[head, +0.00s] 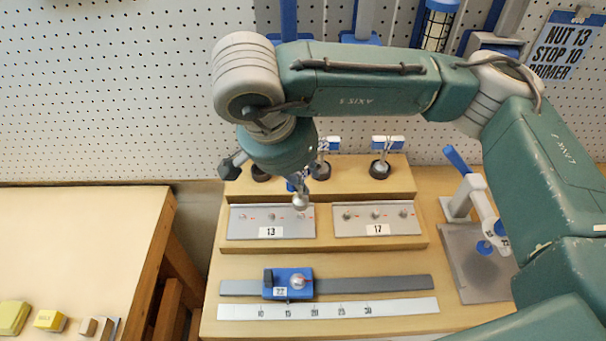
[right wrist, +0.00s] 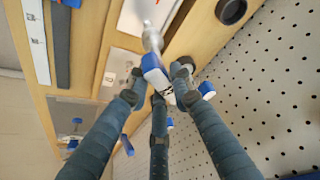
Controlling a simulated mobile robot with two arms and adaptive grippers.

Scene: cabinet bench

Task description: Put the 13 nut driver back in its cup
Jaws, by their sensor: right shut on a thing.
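My right gripper (head: 296,181) is shut on a nut driver (head: 301,202), above the 13 plate. In the right wrist view the fingers (right wrist: 160,84) close around its blue and white handle (right wrist: 155,72), and its silver shaft (right wrist: 151,36) points away from the fingers. The number on its handle cannot be read. A dark, empty round cup (right wrist: 231,11) shows in the right wrist view; in the head view a dark cup (head: 261,177) sits at the left of the raised shelf, partly behind the gripper. My left gripper is not in view.
Two other drivers stand in cups, one in the middle (head: 323,170) and one at the right (head: 381,168). The 13 plate (head: 239,231) and 17 plate (head: 351,231) carry metal studs. A blue slider (head: 301,273) sits on a rail in front. A clamp (head: 478,205) stands right.

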